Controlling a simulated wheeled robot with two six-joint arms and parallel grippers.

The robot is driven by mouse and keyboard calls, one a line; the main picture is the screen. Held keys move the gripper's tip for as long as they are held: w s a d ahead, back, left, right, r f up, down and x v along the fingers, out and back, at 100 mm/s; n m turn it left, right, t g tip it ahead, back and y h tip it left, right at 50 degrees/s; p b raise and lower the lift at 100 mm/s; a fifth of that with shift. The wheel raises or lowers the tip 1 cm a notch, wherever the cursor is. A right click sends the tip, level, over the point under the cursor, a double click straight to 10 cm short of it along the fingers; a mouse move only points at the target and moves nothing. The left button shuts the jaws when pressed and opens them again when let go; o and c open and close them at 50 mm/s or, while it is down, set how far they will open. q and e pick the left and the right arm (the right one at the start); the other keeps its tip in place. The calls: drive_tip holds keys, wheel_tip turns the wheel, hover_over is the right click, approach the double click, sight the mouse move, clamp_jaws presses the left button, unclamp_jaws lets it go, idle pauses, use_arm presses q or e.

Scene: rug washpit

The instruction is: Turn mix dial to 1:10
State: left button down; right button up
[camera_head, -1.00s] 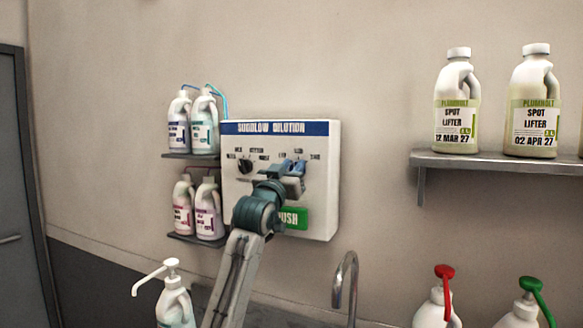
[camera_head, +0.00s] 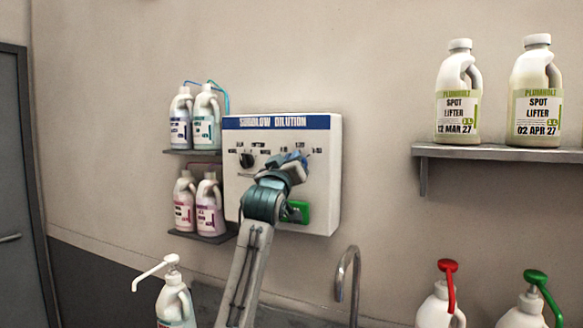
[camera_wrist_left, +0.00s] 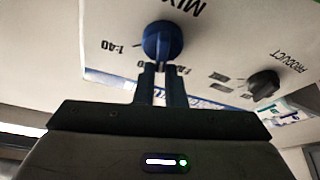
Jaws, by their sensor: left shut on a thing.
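The white dilution dispenser (camera_head: 322,200) with a blue header hangs on the wall. Its blue mix dial shows in the left wrist view (camera_wrist_left: 162,38), where a "1:40" label sits beside it and part of "MIX" shows above. My left gripper (camera_head: 291,165) is at the dial on the panel's right half and hides most of it in the head view. In the left wrist view its two fingers (camera_wrist_left: 161,72) are close together, shut on the dial. I cannot tell which ratio the dial points to. My right gripper is out of view.
A black product dial (camera_head: 247,160) sits on the panel's left. A green push button (camera_head: 299,211) lies below my left wrist, partly hidden. Bottles (camera_head: 207,125) stand on small shelves at left. A tap (camera_head: 347,275) rises below the dispenser. A shelf (camera_head: 480,152) holds spot lifter jugs.

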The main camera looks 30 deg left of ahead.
use_arm(q)
drive_tip(key=shift+w+a+f+n+g+y+b, duration=0.1)
drive_tip(key=shift+f+n+g+y+b, duration=0.3)
drive_tip(key=shift+n, duration=0.7)
drive_tip(key=shift+a+f+n+g+y+b, duration=0.1)
drive_tip(key=shift+n+g+y+b, duration=0.3)
drive_tip(key=shift+n, duration=0.7)
drive_tip(key=shift+w+f+n+g+y+b, duration=0.1)
drive_tip(key=shift+f+n+g+y+b, duration=0.1)
drive_tip(key=shift+n+y+b, duration=0.65)
drive_tip(key=shift+n, duration=0.55)
drive_tip(key=c, duration=1.5)
unclamp_jaws()
drive_tip(key=shift+s+r, duration=0.15)
drive_tip(key=shift+s, duration=0.05)
drive_tip(key=b+v, duration=0.4)
drive_tip(key=v, duration=0.6)
drive_tip(key=shift+s+d, duration=0.25)
